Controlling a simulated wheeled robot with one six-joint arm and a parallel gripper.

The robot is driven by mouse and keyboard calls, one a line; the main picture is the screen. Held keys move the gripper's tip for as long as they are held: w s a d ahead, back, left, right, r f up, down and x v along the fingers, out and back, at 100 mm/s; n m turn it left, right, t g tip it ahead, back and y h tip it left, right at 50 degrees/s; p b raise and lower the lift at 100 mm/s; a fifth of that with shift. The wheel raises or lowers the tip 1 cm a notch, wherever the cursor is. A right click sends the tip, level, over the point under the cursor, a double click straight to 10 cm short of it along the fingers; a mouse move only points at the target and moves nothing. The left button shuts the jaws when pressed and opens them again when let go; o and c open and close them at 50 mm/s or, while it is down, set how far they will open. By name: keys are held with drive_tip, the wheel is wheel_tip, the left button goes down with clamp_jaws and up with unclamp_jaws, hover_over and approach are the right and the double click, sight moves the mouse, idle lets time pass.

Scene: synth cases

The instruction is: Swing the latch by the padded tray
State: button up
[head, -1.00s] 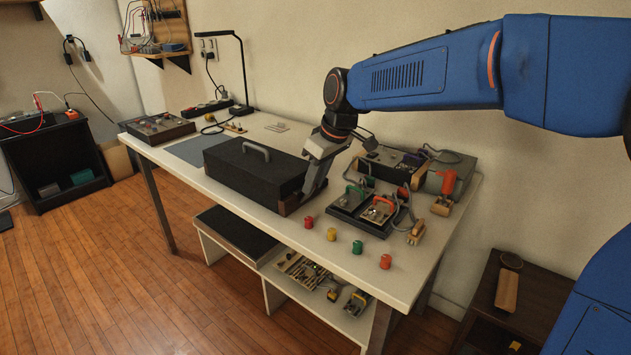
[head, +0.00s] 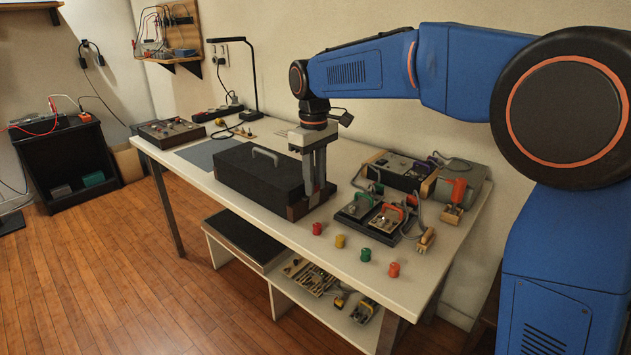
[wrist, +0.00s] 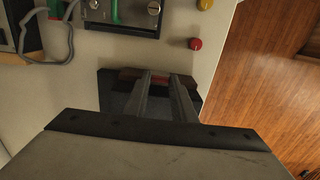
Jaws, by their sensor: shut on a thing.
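A dark case (head: 240,177) with a grey top handle (head: 266,154) lies on the white table. At its right end is a low dark block with brownish sides (head: 297,212). My gripper (head: 314,192) points straight down at this end. In the wrist view my gripper's two fingers (wrist: 164,97) reach onto the dark block, with a reddish-brown strip (wrist: 130,73) along its edge. The gripper is shut on a small part there, taken to be the latch; the fingers hide most of it. I cannot tell which surface is the padded tray.
Right of the gripper stand black switch boards (head: 357,208) with green and red handles. Red (head: 317,229), yellow (head: 340,241), green and orange-red knobs line the front edge. A grey box with a red part (head: 459,190) stands at the back right. A lamp (head: 243,75) stands behind.

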drive_tip(key=o, duration=1.1)
drive_tip(key=shift+c, duration=0.2)
wheel_tip(320, 180, up, 17)
drive_tip(key=shift+r, duration=0.2)
